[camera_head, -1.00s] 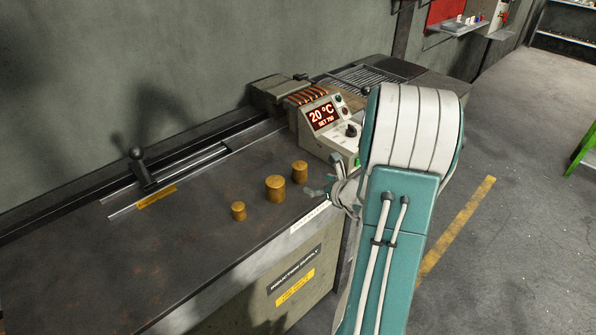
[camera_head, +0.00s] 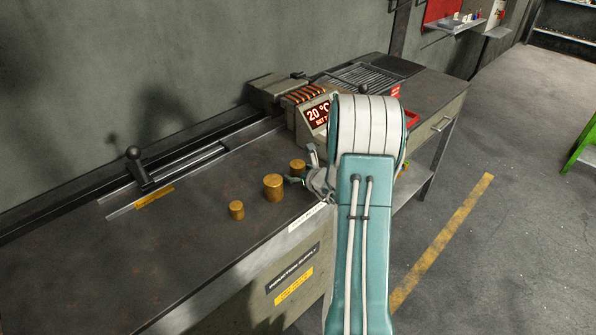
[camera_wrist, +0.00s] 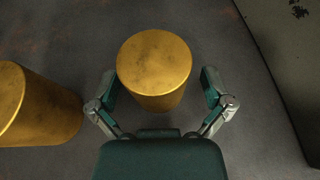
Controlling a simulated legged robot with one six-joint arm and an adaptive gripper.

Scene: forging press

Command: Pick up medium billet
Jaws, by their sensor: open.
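Three brass-coloured cylindrical billets stand upright on the dark bench top. The small billet (camera_head: 236,210) is nearest, the large billet (camera_head: 273,187) is in the middle, and the medium billet (camera_head: 297,167) is farthest right, partly hidden by my gripper (camera_head: 307,171). In the wrist view the medium billet (camera_wrist: 154,66) stands between the two open fingers of my gripper (camera_wrist: 158,80), with a visible gap on each side. The large billet (camera_wrist: 38,108) is at the left edge there, outside the left finger.
A heater unit with a "20 °C" display (camera_head: 317,115) stands just behind the billets and my arm. A lever (camera_head: 136,163) on a slotted rail is at the left. The bench top (camera_head: 130,260) is clear in front of and left of the small billet.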

